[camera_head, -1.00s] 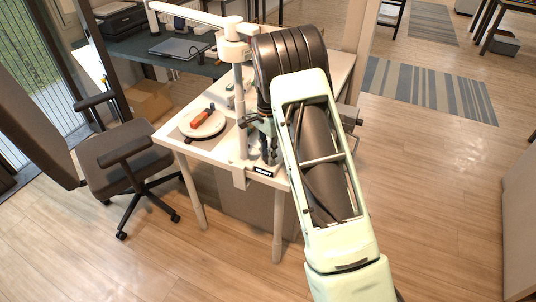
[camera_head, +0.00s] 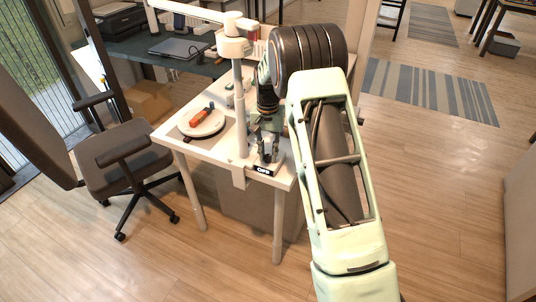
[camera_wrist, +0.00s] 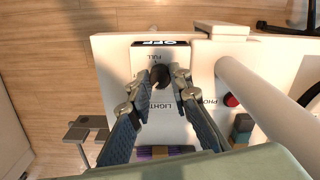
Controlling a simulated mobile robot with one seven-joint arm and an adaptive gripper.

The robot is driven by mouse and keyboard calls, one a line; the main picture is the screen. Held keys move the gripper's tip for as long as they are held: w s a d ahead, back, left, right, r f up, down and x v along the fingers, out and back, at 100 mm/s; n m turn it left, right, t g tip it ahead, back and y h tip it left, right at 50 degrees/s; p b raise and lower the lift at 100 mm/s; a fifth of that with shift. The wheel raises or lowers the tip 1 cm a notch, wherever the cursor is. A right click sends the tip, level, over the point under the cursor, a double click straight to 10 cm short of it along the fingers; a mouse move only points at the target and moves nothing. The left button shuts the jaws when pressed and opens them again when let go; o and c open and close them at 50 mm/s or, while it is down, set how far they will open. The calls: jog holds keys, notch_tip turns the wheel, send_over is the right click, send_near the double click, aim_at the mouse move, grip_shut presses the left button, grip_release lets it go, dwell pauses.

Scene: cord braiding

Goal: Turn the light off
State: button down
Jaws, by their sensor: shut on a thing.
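The light control is a white panel (camera_wrist: 160,118) marked LIGHT and FULL, at the corner of the white desk. Its dark round knob (camera_wrist: 159,75) stands between my fingertips in the wrist view. My gripper (camera_wrist: 160,84) is shut on the knob, one finger on each side. A black display plate (camera_wrist: 160,43) at the panel's edge reads OFF; it also shows in the head view (camera_head: 263,170). In the head view my gripper (camera_head: 266,148) points down at the panel, and the knob is hard to make out there.
A white post (camera_head: 240,110) with a long arm stands close left of my gripper. A red button (camera_wrist: 231,100) lies beyond the post's side of the panel. A plate (camera_head: 202,124) with a red-handled tool rests on the desk (camera_head: 215,152). An office chair (camera_head: 125,160) stands left.

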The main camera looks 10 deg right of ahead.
aim_at(268, 156)
jog(key=n, duration=0.4)
jog(key=shift+n, duration=2.1)
jog(key=c, duration=1.8)
grip_release()
jog(key=shift+o, duration=0.2)
jog(key=shift+r, duration=0.1)
notch_tip(268, 156, up, 7)
jog(key=shift+r, duration=0.2)
